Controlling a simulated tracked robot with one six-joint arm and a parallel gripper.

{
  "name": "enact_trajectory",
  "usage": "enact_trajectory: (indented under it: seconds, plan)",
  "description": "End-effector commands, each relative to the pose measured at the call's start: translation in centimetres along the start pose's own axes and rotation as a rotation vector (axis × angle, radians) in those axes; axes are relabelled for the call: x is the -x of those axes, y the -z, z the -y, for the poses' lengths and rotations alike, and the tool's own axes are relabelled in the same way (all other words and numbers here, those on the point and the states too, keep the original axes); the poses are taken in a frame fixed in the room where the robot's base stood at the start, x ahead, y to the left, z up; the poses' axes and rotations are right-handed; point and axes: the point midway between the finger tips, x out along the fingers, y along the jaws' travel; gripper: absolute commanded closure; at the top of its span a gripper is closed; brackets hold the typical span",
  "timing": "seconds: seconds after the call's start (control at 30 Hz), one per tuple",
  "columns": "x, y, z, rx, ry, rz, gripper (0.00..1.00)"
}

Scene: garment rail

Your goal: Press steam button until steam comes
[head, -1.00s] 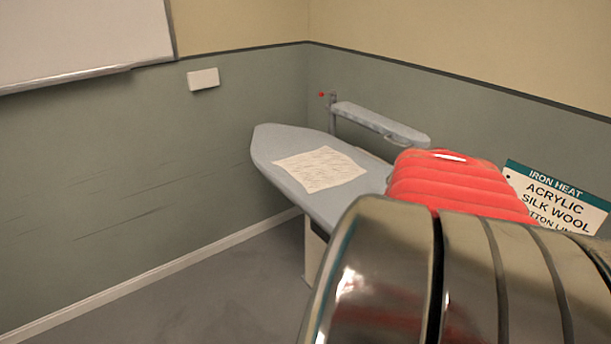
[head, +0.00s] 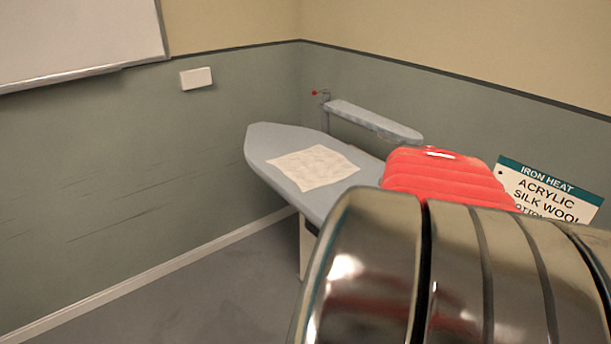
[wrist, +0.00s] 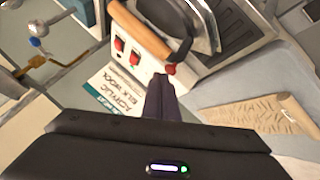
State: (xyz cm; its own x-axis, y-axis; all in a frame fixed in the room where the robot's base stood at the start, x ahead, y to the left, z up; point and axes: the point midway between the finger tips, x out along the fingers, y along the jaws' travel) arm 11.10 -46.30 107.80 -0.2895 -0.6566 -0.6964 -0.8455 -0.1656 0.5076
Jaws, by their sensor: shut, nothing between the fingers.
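An iron (wrist: 180,22) with a tan handle (wrist: 138,35) rests on a metal plate at the top of the wrist view. A small red button (wrist: 171,69) sits at the near end of the handle. My gripper (wrist: 162,80) is shut and empty, its fingertips right at the red button. I cannot tell whether they touch or press it. No steam shows. The iron and gripper are hidden in the head view.
The grey ironing board (head: 262,150) bears a pale cloth (head: 314,166); a narrow sleeve board (head: 375,122) stands behind. Two red switches (wrist: 120,46) sit on a white panel beside the iron. An iron heat sign (head: 548,190) stands at right. Floor at left is clear.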

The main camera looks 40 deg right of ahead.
Motion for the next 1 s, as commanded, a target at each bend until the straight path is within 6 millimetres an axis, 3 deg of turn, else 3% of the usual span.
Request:
enact_trajectory:
  seconds: [1.0]
  plan:
    - [-0.5, -0.39, 0.43, 0.001, 0.001, 0.001, 1.0]
